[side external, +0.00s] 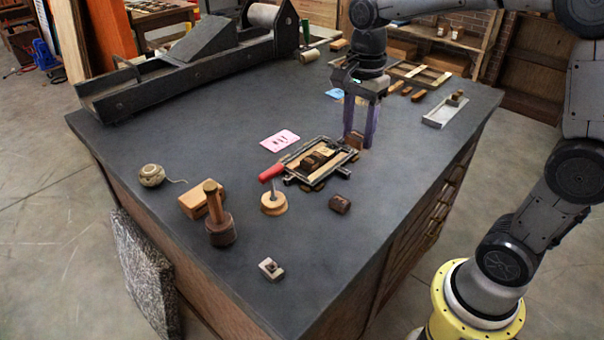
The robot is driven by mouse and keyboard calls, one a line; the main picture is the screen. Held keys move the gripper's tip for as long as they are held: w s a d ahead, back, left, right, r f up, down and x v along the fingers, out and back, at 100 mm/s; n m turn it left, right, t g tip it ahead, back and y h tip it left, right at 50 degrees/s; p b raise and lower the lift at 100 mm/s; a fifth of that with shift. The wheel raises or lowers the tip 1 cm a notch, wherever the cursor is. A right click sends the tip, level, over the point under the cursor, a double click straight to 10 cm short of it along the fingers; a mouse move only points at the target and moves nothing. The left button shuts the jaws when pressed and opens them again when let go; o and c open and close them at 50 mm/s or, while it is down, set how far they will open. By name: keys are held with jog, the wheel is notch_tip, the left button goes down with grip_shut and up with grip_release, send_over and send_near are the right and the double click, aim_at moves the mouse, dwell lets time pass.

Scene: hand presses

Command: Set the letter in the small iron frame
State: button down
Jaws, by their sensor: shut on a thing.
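The small iron frame (291,181) lies flat near the middle of the bench, dark, with pale wood strips and several brown wooden pieces (318,158) inside it. My gripper (356,137) points straight down at the frame's far right corner, its two purple fingers close to the bench. It is shut on a small brown wooden block (353,141), apparently the letter, at the fingertips. The fingers partly hide the block, and its face cannot be read. I cannot tell whether it touches the frame or the bench.
The right front bench is clear.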

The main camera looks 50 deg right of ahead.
jog(key=shift+a+r, duration=0.2)
jog(key=shift+a, duration=0.4)
jog(key=shift+w+a+n, duration=0.2)
jog(key=shift+w+n, duration=0.05)
jog(key=shift+n, duration=0.05)
jog(key=w+f, duration=0.3)
jog(key=w, duration=0.1)
jog(key=w+f, duration=0.3)
jog(key=w, duration=0.1)
jog(key=w+f, duration=0.3)
jog(key=w, duration=0.2)
jog(key=shift+d+f, duration=0.1)
jog(key=shift+d, duration=0.25)
jog(key=shift+w+f, duration=0.15)
jog(key=shift+f, duration=0.8)
jog(key=shift+w+f, duration=0.15)
jog(key=shift+f, duration=0.8)
jog(key=shift+f, duration=0.55)
jog(key=shift+c, duration=1.8)
grip_release()
